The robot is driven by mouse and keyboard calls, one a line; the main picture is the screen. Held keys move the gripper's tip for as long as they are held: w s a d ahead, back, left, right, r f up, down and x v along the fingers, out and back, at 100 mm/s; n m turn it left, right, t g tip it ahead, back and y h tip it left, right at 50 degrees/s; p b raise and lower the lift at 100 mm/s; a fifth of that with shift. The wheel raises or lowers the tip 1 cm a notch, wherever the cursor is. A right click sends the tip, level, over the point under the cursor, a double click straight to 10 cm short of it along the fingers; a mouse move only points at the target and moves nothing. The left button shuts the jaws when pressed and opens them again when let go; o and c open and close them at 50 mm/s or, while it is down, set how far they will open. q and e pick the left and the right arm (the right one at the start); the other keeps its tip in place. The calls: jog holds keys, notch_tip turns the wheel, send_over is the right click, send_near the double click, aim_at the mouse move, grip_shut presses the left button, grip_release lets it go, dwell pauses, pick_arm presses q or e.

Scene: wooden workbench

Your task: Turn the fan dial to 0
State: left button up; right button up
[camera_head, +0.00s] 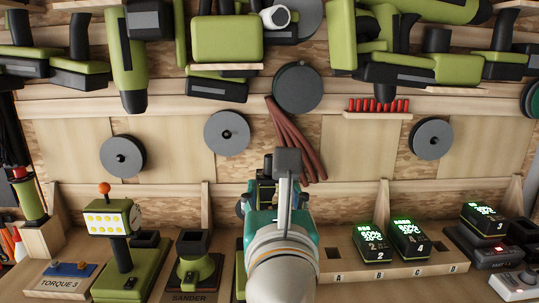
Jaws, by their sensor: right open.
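My right gripper (287,172) is in the middle of the head view, at the end of my pale arm that rises from the bottom edge. It points away over the bench, is open, and shows no object held. A teal machine (304,218) stands on the bench directly behind my arm and is mostly hidden by it. I cannot tell whether it is the fan, and I can make out no fan dial or its setting. My left gripper is not in view.
A green lamp-like tool (107,222) and a sander stand (195,262) are on the left. Batteries with lit displays (409,236) stand in a rack on the right, near a grey box (514,285). Green tools (227,40) and grey discs (227,133) hang behind.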

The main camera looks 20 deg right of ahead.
aim_at(271, 163)
jog(key=p+x, duration=0.4)
jog(key=x, duration=0.9)
jog(key=shift+s, duration=0.1)
jog(key=shift+f, duration=0.1)
grip_shut()
